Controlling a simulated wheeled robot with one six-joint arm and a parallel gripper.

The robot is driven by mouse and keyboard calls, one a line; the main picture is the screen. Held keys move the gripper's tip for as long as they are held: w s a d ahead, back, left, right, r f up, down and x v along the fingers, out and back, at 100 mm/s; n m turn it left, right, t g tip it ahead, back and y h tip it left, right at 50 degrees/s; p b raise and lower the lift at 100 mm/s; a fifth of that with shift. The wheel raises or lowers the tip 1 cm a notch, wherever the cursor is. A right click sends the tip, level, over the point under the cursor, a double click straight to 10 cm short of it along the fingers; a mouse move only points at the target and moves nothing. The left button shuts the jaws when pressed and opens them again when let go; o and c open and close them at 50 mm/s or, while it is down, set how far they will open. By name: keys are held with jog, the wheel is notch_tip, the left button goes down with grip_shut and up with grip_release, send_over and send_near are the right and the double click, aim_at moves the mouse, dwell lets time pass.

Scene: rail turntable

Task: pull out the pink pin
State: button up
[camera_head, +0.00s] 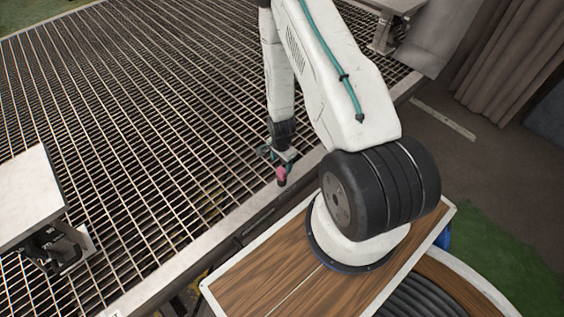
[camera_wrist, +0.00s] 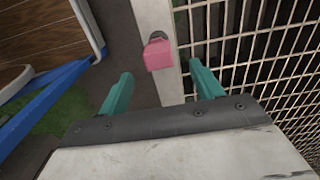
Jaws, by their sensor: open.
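The pink pin (camera_head: 281,173) stands at the pale edge beam of the grating in the head view, just under my gripper (camera_head: 272,155). In the wrist view the pink pin (camera_wrist: 157,52) shows its blocky pink head against the pale beam, with a small dark-red part above it. My gripper (camera_wrist: 160,88) has its two teal fingers spread apart with nothing between them. In the head view my wrist partly covers the gap between fingers and pin, so contact cannot be told.
The metal grating (camera_head: 120,130) fills the left, bordered by a pale beam (camera_head: 190,250). A white panel with a black mechanism (camera_head: 62,248) stands at left. A wooden deck (camera_head: 262,275) lies below my arm. In the wrist view a blue bar (camera_wrist: 45,100) is at left.

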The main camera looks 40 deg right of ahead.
aim_at(282, 170)
notch_tip(282, 170, down, 8)
jog(key=shift+s+f, duration=0.1)
dwell(0.4)
jog(key=c, duration=1.2)
